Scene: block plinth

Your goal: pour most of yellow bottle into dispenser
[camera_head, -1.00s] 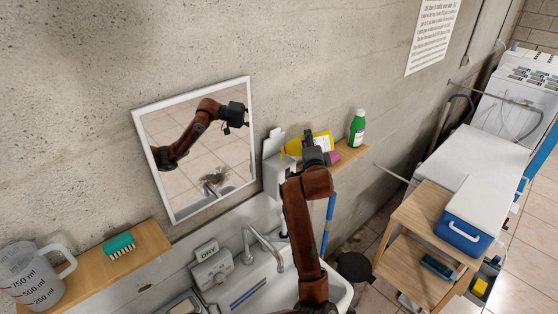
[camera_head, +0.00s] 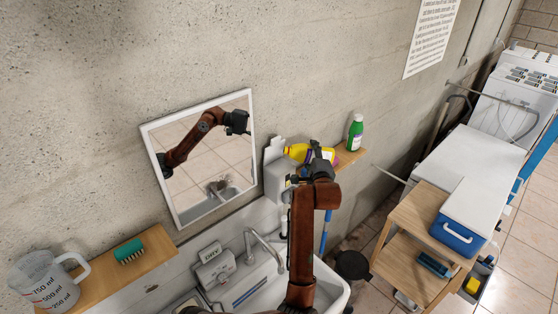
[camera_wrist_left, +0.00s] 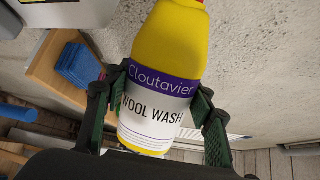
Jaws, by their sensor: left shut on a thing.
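The yellow bottle (camera_head: 297,151), with a purple and white label, is in my left gripper (camera_head: 318,165). In the head view it lies nearly level, its narrow end pointing left over the top of the dispenser. The left wrist view shows the gripper's fingers (camera_wrist_left: 160,105) shut on both sides of the bottle (camera_wrist_left: 168,45); its neck is cut off at the top. The white dispenser (camera_head: 275,184) is on the wall right of the mirror, with its lid (camera_head: 275,148) raised. I cannot see its inside or any flowing liquid. My right gripper is not in view.
A wooden shelf (camera_head: 350,158) with a green bottle (camera_head: 355,133) is just right of the held bottle. The mirror (camera_head: 205,160) hangs left of the dispenser. The sink faucet (camera_head: 262,248) is below. A measuring jug (camera_head: 45,282) and brush (camera_head: 129,251) stand at left.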

